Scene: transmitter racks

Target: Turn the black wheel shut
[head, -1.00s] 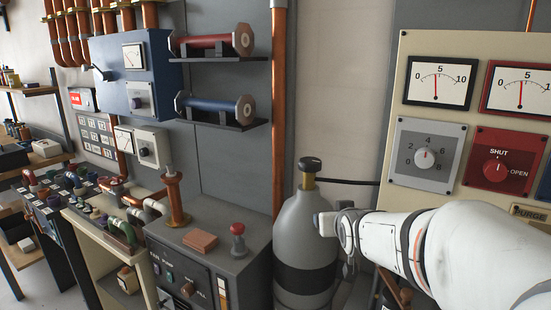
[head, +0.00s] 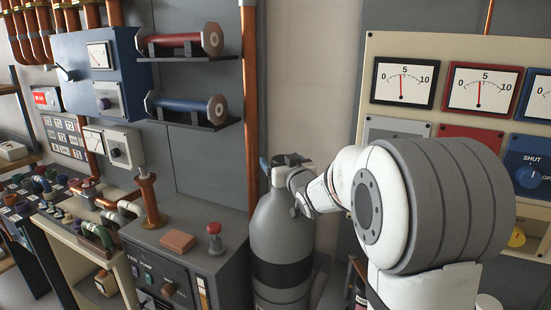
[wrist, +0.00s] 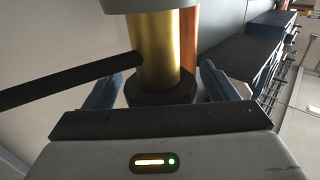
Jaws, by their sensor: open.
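The black wheel (head: 287,159) sits on top of the grey gas cylinder (head: 281,232), partly hidden by my gripper. My gripper (head: 279,169) reaches it from the right. The wrist view seems upside down. There the dark wheel (wrist: 160,97) shows low between the two blue fingers of my gripper (wrist: 163,90), below the brass valve neck (wrist: 155,45). The fingers are open, one on each side of the wheel. Whether either touches it I cannot tell, as the gripper body hides their near parts.
A black hose (wrist: 65,82) joins the valve neck. A copper pipe (head: 250,110) runs up the wall left of the cylinder. A console (head: 185,225) with a red-topped knob stands close to its left. A cream gauge panel (head: 450,55) is behind my arm.

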